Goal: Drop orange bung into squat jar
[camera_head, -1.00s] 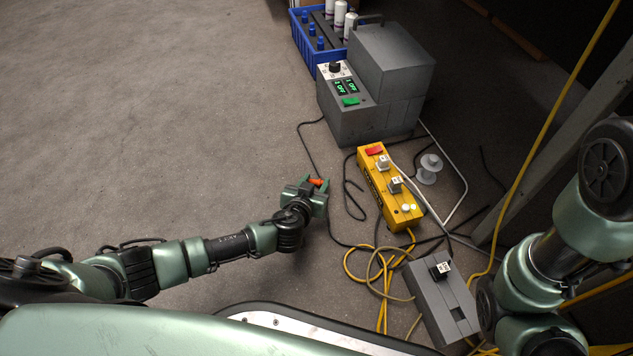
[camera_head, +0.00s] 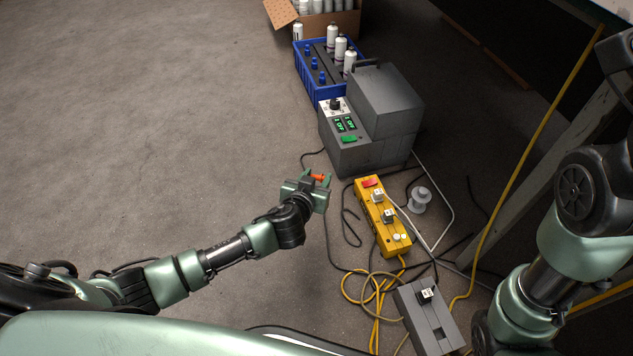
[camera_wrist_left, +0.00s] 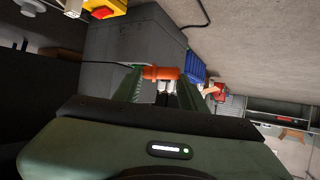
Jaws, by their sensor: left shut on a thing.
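The orange bung (camera_head: 318,177) is held between the fingertips of my left gripper (camera_head: 317,180), which is shut on it above the floor. In the left wrist view the bung (camera_wrist_left: 161,73) lies crosswise between the two green fingers of the gripper (camera_wrist_left: 160,80). I cannot make out a squat jar for certain in either view. My right arm shows at the right edge of the head view, but its gripper is out of view.
A grey machine (camera_head: 388,100) with green displays stands ahead. A blue crate (camera_head: 318,89) with bottles and a cardboard box (camera_head: 347,22) stand behind it. A yellow power strip (camera_head: 390,240), cables, a grey spool (camera_head: 419,199) and a grey box (camera_head: 431,325) lie right. The left floor is clear.

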